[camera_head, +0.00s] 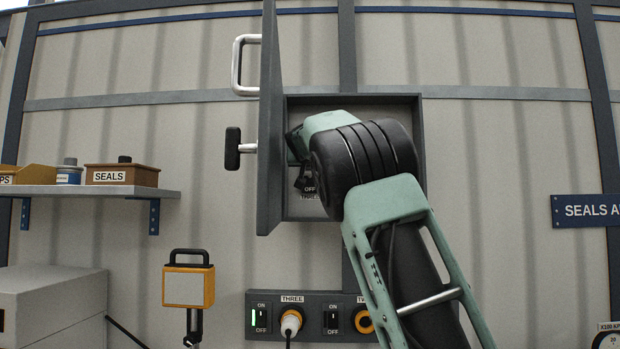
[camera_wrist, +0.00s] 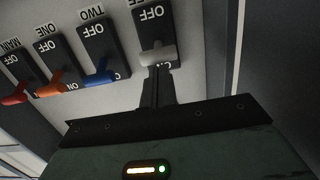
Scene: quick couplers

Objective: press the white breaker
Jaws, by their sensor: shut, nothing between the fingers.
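The white breaker lever (camera_wrist: 157,55) is on the rightmost black switch in the wrist view, between its OFF and ON marks. My gripper (camera_wrist: 157,75) is shut and empty, with its narrow fingertips right at the lower side of this lever. They look to be touching it, but the exact contact is hard to tell. Blue (camera_wrist: 101,77), orange (camera_wrist: 56,86) and red (camera_wrist: 18,96) levers stand in a row to the left. In the head view my arm reaches into the open grey breaker box (camera_head: 418,150) and hides most of the switches.
The box door (camera_head: 269,120) stands open close to the left of my wrist, with a handle (camera_head: 236,148) on its outer side. Below is an outlet panel (camera_head: 262,294) with a plug (camera_head: 290,323). A shelf (camera_head: 90,191) with bins is at the left.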

